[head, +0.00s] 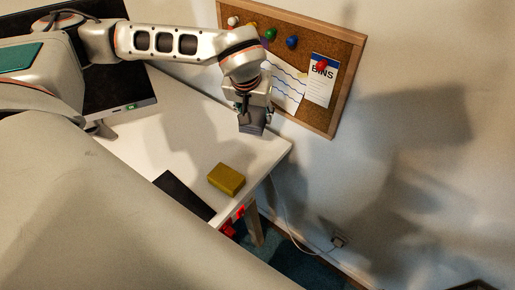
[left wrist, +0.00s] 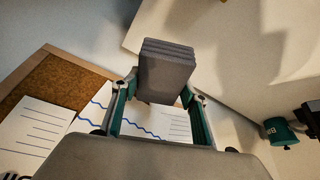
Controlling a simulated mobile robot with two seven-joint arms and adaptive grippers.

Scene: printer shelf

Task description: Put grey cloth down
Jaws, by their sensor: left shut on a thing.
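The grey cloth (head: 252,127) looks like a small folded, layered block. My left gripper (head: 256,110) is shut on it, over the back right part of the white table (head: 185,125) near the wall. In the left wrist view the cloth (left wrist: 166,72) sticks out between the two fingers of the left gripper (left wrist: 160,90), its layered edge outward. The cloth's gripped end is partly hidden by the fingers. I cannot tell exactly how high it is above the table. My right gripper is not in view.
A yellow block (head: 227,180) and a black flat thing (head: 184,195) lie near the table's front right edge. A corkboard (head: 344,65) with papers and pins hangs behind the gripper. A dark monitor (head: 112,88) stands left. The table's middle is clear.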

